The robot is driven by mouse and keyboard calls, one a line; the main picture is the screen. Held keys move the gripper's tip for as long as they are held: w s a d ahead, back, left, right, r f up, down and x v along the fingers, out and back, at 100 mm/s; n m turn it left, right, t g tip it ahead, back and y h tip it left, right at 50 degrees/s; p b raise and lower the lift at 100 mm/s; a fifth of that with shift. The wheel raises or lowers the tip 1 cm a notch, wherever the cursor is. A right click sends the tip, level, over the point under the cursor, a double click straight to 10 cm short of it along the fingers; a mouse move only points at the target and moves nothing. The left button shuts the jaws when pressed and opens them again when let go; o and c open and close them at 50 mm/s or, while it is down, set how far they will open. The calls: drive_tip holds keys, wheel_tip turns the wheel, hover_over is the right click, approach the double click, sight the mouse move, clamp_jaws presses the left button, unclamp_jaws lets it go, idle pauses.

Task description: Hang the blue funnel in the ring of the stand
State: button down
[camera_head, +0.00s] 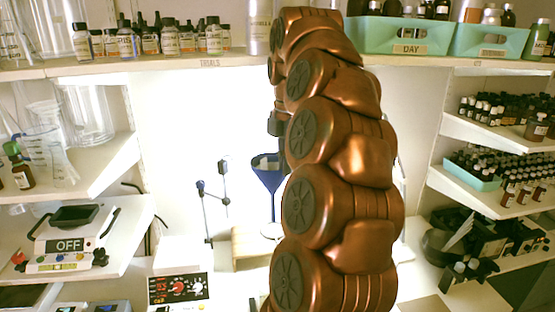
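The blue funnel (270,178) is upright, cone up and stem down, left of my arm in the middle of the picture. My arm hides its right part. A thin metal stand (207,215) with dark joints is to the left of the funnel, apart from it in the picture. I cannot make out a ring on it. A small dark part at the left edge of my arm, above the funnel, may belong to my gripper (276,124). Its fingers are hidden behind the arm, so I cannot tell if it touches the funnel.
A shelf (235,62) with bottles and green trays (398,36) crosses the top. Bottle shelves are at right.

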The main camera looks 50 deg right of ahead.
wheel_tip(320, 180, down, 16)
drive_tip(key=b, duration=0.5)
drive_tip(key=shift+f, duration=0.2)
idle(0.9)
drive_tip(key=shift+s, duration=0.15)
drive_tip(key=c, duration=1.2)
unclamp_jaws()
drive_tip(key=shift+c, duration=0.2)
wheel_tip(320, 180, up, 12)
drive_tip(key=shift+s, duration=0.25)
